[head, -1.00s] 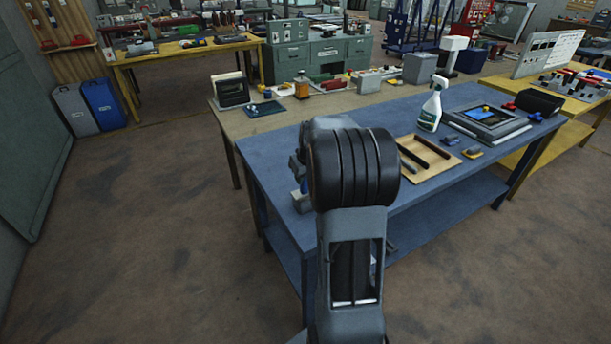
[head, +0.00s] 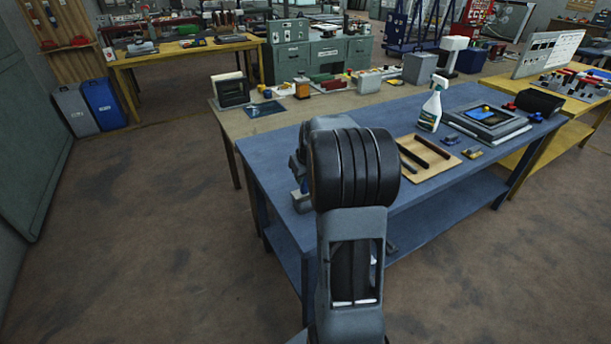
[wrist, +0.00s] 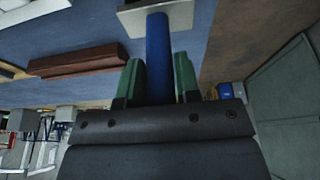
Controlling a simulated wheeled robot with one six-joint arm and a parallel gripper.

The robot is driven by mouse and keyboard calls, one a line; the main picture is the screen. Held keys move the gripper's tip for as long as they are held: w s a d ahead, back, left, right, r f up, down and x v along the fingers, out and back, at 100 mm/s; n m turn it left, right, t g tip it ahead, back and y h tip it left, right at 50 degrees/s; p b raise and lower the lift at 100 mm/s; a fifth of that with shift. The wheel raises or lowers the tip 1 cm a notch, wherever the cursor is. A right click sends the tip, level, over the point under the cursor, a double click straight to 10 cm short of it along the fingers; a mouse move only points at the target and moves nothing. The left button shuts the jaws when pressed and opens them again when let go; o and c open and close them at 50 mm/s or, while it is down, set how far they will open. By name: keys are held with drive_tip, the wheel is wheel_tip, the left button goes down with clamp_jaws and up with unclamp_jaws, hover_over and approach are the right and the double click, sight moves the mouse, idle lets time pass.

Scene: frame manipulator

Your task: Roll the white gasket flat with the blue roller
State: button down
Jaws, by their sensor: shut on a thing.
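My gripper (wrist: 158,62) has green fingers in the wrist view. It is shut on the blue handle of the roller (wrist: 158,38), which ends in a pale grey head (wrist: 180,17) at the top edge. In the head view my arm covers most of the gripper and roller; a little blue (head: 302,200) shows left of the arm over the near left of the blue table. A grey frame (head: 470,122) with a blue and yellow inside lies on the table's far right part. I cannot pick out the white gasket on it.
On the blue table (head: 270,176), a tan board (head: 408,174) carries two dark bars. A spray bottle (head: 430,110) stands behind it, and small blue and yellow pieces (head: 472,153) lie beside it. A black roll (head: 538,102) is at the far right.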

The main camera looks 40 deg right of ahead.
drive_tip(key=shift+s+a+f+p, duration=0.1)
drive_tip(key=shift+f+p, duration=0.2)
drive_tip(key=shift+p, duration=0.1)
idle(0.7)
drive_tip(key=shift+s+a+f+b, duration=0.1)
drive_tip(key=shift+s+f+b, duration=0.05)
drive_tip(key=shift+f+b, duration=0.3)
idle(0.4)
drive_tip(key=c, duration=0.8)
unclamp_jaws()
drive_tip(key=shift+o, duration=0.2)
drive_tip(key=w+v, duration=0.1)
drive_tip(key=v, duration=1.4)
drive_tip(key=shift+r, duration=0.2)
